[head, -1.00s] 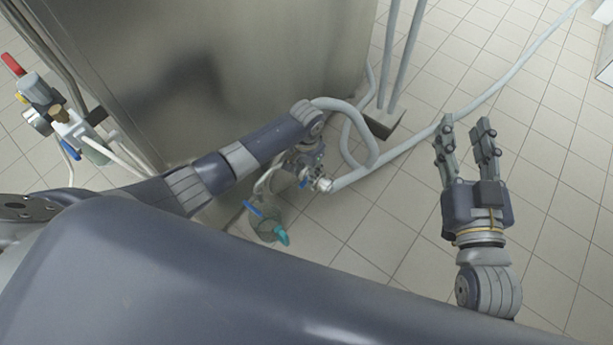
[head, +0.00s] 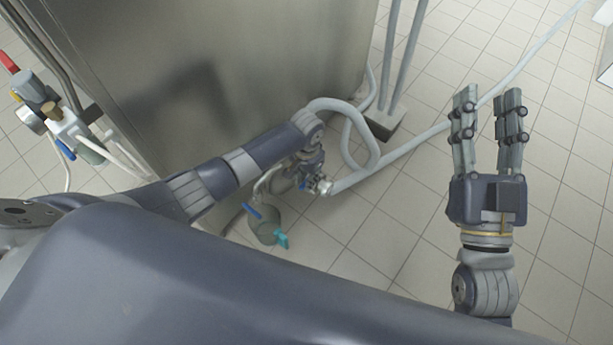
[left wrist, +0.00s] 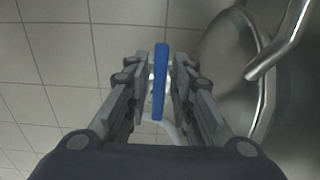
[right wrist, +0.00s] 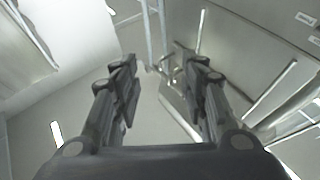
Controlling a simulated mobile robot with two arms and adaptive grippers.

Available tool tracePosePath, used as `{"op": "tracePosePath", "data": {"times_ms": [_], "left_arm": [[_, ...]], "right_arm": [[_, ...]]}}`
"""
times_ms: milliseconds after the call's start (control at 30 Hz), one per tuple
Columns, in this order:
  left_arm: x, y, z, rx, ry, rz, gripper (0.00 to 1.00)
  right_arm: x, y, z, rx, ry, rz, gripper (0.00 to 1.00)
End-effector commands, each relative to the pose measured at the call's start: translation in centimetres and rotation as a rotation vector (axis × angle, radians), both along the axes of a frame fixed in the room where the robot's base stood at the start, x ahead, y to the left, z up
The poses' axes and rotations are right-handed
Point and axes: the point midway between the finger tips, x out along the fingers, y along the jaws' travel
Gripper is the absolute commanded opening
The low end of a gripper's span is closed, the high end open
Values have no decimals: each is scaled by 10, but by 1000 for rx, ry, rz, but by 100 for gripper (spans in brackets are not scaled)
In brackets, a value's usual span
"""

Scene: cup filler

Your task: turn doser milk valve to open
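A blue valve lever (left wrist: 160,82) stands between the fingers of my left gripper (left wrist: 161,75) in the left wrist view. The fingers are apart on either side of it, with narrow gaps. In the head view my left gripper (head: 313,177) is small and partly hidden below its own wrist. Near it are a blue handle (head: 252,211) and a teal handle (head: 282,240) by a greenish round part. I cannot tell which of these is the milk valve. My right gripper (head: 488,112) is open and empty over the floor; its spread fingers also show in the right wrist view (right wrist: 158,75).
A large steel tank (head: 230,70) fills the upper left. Another valve cluster with red and blue handles (head: 45,105) is at its left side. A grey hose (head: 440,128) loops beside the tank and runs across the tiles. The tiled floor (head: 400,225) is otherwise clear at right.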

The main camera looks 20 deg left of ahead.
Motion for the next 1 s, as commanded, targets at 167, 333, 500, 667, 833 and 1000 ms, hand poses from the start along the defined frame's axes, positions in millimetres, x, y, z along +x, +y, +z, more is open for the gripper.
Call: {"op": "tracePosePath", "data": {"times_ms": [167,333,500,667,833,1000], "left_arm": [[0,0,0,0,0,0,0],[0,0,0,0,0,3,0],[-1,-1,1,-1,1,21,0],[-1,-3,2,-1,1,63,0],[-2,-7,3,-1,1,129,0],[-3,-11,3,0,1,208,0]], "right_arm": [[0,0,0,0,1,0,40],[0,0,0,-1,4,0,40],[5,-1,-11,-19,69,-6,40],[12,-3,-36,-54,200,-13,40],[15,-7,-75,-108,403,-24,40],[7,-16,-121,-165,629,-39,40]]}}
